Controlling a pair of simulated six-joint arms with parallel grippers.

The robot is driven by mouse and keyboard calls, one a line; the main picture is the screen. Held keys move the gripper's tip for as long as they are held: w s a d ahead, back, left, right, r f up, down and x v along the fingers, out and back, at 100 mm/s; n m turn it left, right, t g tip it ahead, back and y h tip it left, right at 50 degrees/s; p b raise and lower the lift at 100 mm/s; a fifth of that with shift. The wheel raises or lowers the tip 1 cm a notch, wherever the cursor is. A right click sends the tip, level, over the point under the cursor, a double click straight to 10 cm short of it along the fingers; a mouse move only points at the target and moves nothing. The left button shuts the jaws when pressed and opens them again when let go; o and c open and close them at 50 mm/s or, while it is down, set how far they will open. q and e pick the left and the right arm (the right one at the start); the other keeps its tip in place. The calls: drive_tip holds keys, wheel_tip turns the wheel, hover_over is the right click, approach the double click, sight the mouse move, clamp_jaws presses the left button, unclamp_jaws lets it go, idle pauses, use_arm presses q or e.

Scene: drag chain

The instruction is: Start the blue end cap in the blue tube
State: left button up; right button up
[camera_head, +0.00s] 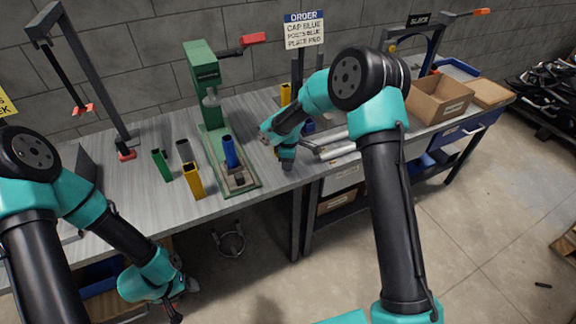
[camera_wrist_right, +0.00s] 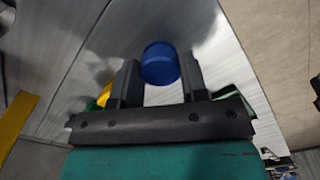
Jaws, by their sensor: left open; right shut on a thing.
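The blue tube (camera_head: 230,152) stands upright on the green press base (camera_head: 250,182), in front of the green press column. My right gripper (camera_wrist_right: 160,82) is shut on the blue end cap (camera_wrist_right: 160,62), which shows between its two fingers in the right wrist view. In the head view my right gripper (camera_head: 286,164) hangs over the bench to the right of the blue tube, apart from it; the cap cannot be made out there. My left gripper (camera_head: 182,300) is low in front of the bench, away from the tubes, open.
A green tube (camera_head: 161,165), a grey tube (camera_head: 184,151) and a yellow tube (camera_head: 193,181) stand left of the press base. The press (camera_head: 203,82) has a red handle. An order sign (camera_head: 304,30) hangs behind. A cardboard box (camera_head: 438,98) sits at the right.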

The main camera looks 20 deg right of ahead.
drive_tip(key=shift+r, duration=0.8)
wheel_tip(320, 180, up, 2)
drive_tip(key=s+a+r, duration=0.1)
drive_tip(key=s+a, duration=0.3)
drive_tip(key=s, duration=1.1)
drive_tip(key=shift+s+a+r, duration=0.2)
drive_tip(key=shift+w, duration=0.1)
